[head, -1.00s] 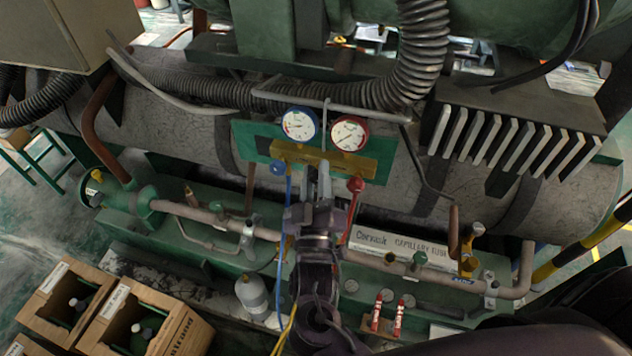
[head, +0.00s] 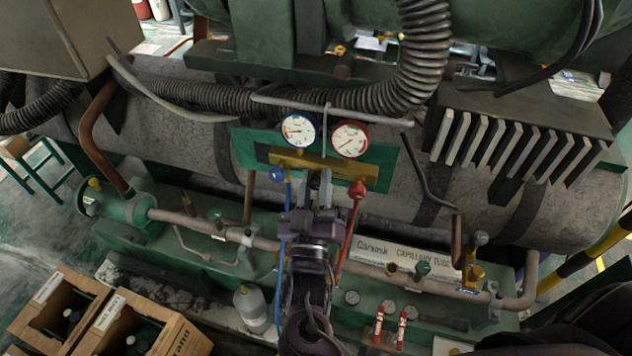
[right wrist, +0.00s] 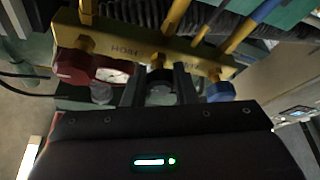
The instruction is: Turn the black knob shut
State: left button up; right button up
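The gold manifold (head: 322,163) with two gauges is fixed on a green plate in the head view. The black knob (right wrist: 160,92) shows in the right wrist view below the middle of the manifold, between my finger pair. My right gripper (head: 313,183) points up at the manifold's underside, between the blue knob (head: 277,174) and the red knob (head: 357,189). Its fingers are apart, one on each side of the black knob; contact is not clear. In the head view my gripper hides the black knob. My left gripper is not in view.
A blue hose (head: 283,260) and a red hose (head: 347,235) hang close beside my right gripper. A grey bottle (head: 250,306) stands lower left, near open cardboard boxes (head: 125,325). Pipes and a large tank lie behind.

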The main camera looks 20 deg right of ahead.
jog(key=o, duration=0.4)
jog(key=shift+s+a+f, duration=0.1)
jog(key=shift+s+f, duration=0.15)
jog(key=b+v, duration=0.2)
jog(key=v, duration=0.5)
jog(key=shift+s+r, duration=0.1)
